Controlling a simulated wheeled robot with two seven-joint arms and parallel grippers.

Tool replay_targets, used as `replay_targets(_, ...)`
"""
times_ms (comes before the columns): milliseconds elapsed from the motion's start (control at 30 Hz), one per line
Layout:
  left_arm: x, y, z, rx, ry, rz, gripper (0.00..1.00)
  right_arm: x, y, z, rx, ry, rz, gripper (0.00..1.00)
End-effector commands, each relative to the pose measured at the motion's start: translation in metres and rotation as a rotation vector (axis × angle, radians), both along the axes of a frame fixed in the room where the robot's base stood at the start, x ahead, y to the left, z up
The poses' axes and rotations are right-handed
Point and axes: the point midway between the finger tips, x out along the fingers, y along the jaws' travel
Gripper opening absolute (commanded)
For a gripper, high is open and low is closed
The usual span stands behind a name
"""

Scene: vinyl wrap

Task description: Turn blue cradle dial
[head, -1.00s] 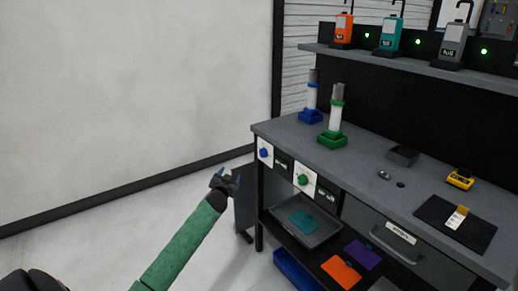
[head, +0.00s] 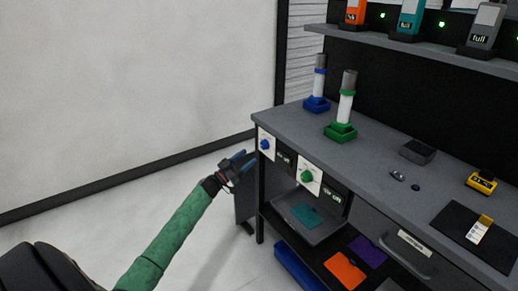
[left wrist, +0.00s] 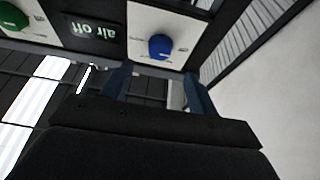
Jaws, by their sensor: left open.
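The blue cradle dial (head: 265,144) is a round blue knob on a white panel on the left front of the workbench. It also shows in the left wrist view (left wrist: 160,46), upper middle, beyond the fingers. My left gripper (head: 243,160) is just left of the dial panel in the head view. Its two dark blue fingers (left wrist: 157,85) are apart with nothing between them, and the dial lies past their tips, not touched as far as I can see. The blue cradle (head: 316,104) on the bench top holds a white tube upright. My right gripper is not in view.
A green dial (head: 307,176) sits right of the blue one, with a display reading "air off" (left wrist: 95,30) between them. A green cradle (head: 341,132) stands on the bench (head: 380,171). A grey tray (head: 315,232) is below. Open floor lies left.

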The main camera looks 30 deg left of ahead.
Motion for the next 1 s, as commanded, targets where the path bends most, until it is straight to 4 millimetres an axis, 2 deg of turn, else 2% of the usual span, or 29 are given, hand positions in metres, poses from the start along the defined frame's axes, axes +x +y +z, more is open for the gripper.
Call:
replay_targets(500, 0.055, -0.023, 0.025, 0.0, -0.001, 0.001, 0.59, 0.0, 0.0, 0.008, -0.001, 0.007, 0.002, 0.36)
replay_targets(933, 0.063, -0.026, 0.028, 0.001, 0.0, 0.003, 0.59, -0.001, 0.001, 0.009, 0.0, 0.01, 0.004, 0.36)
replay_targets(967, 0.063, -0.026, 0.028, 0.001, 0.0, 0.003, 0.57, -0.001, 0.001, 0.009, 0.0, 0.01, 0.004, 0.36)
replay_targets(1000, 0.062, -0.026, 0.028, 0.001, 0.0, 0.003, 0.5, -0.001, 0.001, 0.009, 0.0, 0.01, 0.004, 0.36)
